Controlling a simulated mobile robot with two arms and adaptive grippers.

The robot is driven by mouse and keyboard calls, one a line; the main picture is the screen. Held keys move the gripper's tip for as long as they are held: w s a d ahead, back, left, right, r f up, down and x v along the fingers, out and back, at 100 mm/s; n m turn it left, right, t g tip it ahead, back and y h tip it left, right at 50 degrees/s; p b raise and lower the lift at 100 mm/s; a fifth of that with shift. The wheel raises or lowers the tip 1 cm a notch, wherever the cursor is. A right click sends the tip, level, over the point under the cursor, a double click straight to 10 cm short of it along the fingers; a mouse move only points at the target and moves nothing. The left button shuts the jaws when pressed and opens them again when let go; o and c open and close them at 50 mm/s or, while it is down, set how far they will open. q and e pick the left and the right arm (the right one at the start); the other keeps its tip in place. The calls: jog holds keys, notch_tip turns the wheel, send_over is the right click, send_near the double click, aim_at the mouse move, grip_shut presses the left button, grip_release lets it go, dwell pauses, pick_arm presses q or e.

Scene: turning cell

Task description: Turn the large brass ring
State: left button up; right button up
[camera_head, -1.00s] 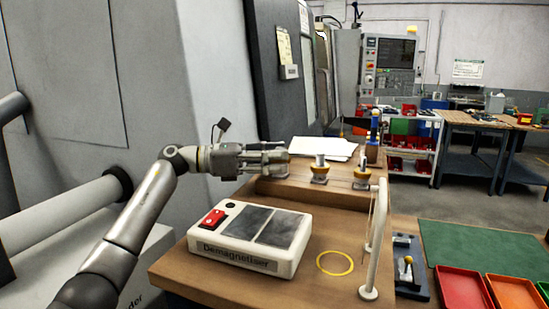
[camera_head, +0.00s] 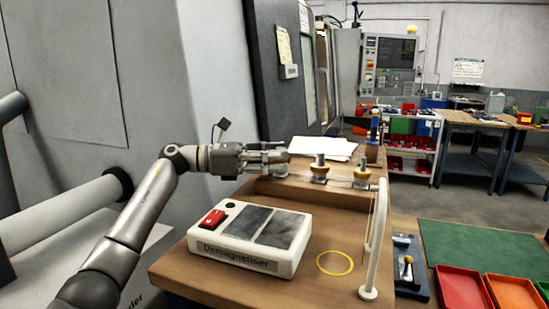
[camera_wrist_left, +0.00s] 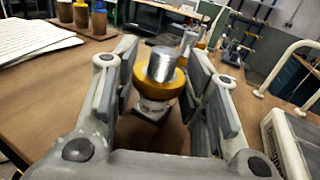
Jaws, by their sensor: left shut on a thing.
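A brass ring (camera_wrist_left: 165,82) sits around a post under a ridged metal cylinder (camera_wrist_left: 161,64) in the left wrist view. In the head view the ring (camera_head: 279,171) shows just below the fingertips, partly hidden. Two more posts with brass rings stand to its right, a middle one (camera_head: 320,171) and a right one (camera_head: 361,175). I cannot tell by size which ring is the large one. My right gripper is not in view.
The white demagnetiser (camera_head: 243,262) stands in front on the wooden bench, with a yellow circle (camera_head: 335,263) and an upright white hoop (camera_head: 371,292) to its right. White papers (camera_head: 325,147) lie behind the posts.

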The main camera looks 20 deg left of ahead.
pick_arm(q)
jog(key=shift+r, duration=0.1)
dwell(0.3)
jog(key=o, duration=1)
jog(key=shift+o, duration=0.2)
jog(key=v, duration=1.2)
